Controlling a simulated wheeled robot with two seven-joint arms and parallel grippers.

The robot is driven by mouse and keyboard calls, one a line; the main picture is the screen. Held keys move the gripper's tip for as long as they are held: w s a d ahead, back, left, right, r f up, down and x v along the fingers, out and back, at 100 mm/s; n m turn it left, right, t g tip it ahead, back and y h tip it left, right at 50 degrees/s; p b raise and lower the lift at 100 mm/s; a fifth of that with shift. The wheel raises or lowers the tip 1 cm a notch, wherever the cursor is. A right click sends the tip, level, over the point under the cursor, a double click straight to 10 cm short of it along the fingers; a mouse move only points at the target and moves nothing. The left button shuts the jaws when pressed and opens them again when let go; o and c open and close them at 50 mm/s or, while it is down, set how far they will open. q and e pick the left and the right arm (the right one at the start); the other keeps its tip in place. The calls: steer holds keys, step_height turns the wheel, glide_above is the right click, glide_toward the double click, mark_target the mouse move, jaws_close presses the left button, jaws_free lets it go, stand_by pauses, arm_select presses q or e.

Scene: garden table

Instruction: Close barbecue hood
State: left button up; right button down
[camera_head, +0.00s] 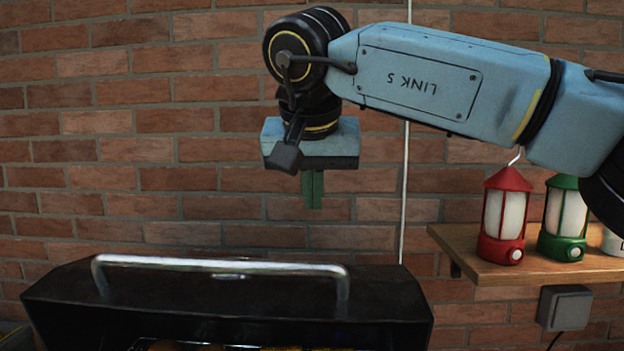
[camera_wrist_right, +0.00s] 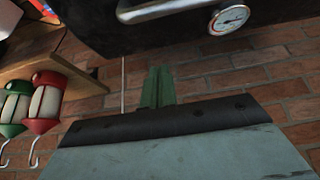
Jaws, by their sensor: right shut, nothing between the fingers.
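The black barbecue hood (camera_head: 230,297) stands raised at the bottom left of the head view, with a silver bar handle (camera_head: 220,265) along its top. In the right wrist view the handle (camera_wrist_right: 165,10) and a round dial gauge (camera_wrist_right: 229,18) show on the dark hood (camera_wrist_right: 100,25). My right gripper (camera_head: 312,203) points down above and behind the handle, apart from it. Its green fingers are shut and empty, and they also show in the right wrist view (camera_wrist_right: 158,75). My left gripper is not in view.
A wooden shelf (camera_head: 490,270) at the right holds a red lantern (camera_head: 504,215) and a green lantern (camera_head: 564,218). A grey wall box (camera_head: 565,307) sits below it. A brick wall (camera_head: 150,150) closes off the back. Something yellow shows inside the barbecue, mostly cut off.

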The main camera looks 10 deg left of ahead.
mark_target(313, 262)
steer(key=f, duration=0.6)
steer(key=shift+w, duration=0.3)
steer(key=shift+s+f, duration=0.2)
steer(key=shift+s, duration=0.1)
steer(key=shift+s+f+b, duration=0.2)
steer(key=shift+f+b, duration=0.05)
steer(key=shift+b, duration=0.05)
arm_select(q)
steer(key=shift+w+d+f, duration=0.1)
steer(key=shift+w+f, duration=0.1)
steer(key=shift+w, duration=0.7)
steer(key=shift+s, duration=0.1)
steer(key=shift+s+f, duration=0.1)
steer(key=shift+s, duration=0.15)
